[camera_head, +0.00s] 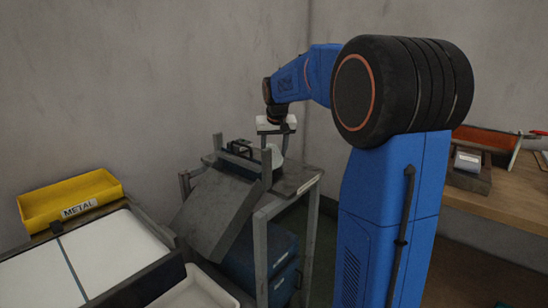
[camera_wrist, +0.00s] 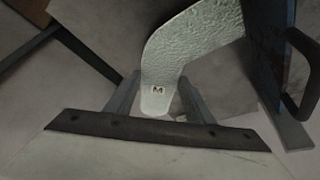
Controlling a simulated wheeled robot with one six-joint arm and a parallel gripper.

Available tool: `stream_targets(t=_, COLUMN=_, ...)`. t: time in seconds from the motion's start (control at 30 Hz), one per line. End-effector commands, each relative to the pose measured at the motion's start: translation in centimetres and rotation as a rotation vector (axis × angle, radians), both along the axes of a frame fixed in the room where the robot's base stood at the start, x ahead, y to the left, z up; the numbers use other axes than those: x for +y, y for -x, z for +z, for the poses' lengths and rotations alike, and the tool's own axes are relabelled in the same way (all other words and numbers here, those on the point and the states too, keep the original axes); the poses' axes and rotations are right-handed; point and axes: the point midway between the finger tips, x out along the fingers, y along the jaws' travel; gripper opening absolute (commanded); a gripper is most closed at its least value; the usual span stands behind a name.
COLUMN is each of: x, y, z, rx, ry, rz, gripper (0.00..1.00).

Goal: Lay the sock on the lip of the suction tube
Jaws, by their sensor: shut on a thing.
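In the head view my gripper (camera_head: 277,146) points down above the grey metal stand. The pale sock (camera_head: 276,157) shows below it, partly hidden by a post of the stand. My gripper is shut on the sock. I cannot make out the lip of the suction tube in either view.
The grey stand (camera_head: 311,187) has upright posts and a sloping grey panel (camera_head: 209,212). A blue case (camera_head: 250,262) is under it. A yellow METAL tray (camera_head: 70,198) and white-topped bins (camera_head: 107,252) are at left. A wooden bench (camera_head: 500,195) is at right.

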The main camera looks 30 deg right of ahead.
Motion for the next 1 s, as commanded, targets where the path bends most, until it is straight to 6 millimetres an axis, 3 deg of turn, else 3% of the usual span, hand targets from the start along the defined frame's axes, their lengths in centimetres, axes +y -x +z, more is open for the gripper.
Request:
stream_targets(t=0.17, x=0.0, y=0.0, z=-2.1, rx=0.002, ry=-0.001, rz=0.000, gripper=0.27)
stream_targets(t=0.57, x=0.0, y=0.0, z=-2.6, rx=0.000, ry=0.000, rz=0.000, gripper=0.27)
stream_targets(t=0.6, x=0.0, y=0.0, z=-2.5, rx=0.000, ry=0.000, rz=0.000, gripper=0.58)
stream_targets(t=0.63, x=0.0, y=0.0, z=-2.5, rx=0.000, ry=0.000, rz=0.000, gripper=0.65)
stream_targets(t=1.0, x=0.0, y=0.0, z=-2.2, rx=0.000, ry=0.000, rz=0.000, gripper=0.67)
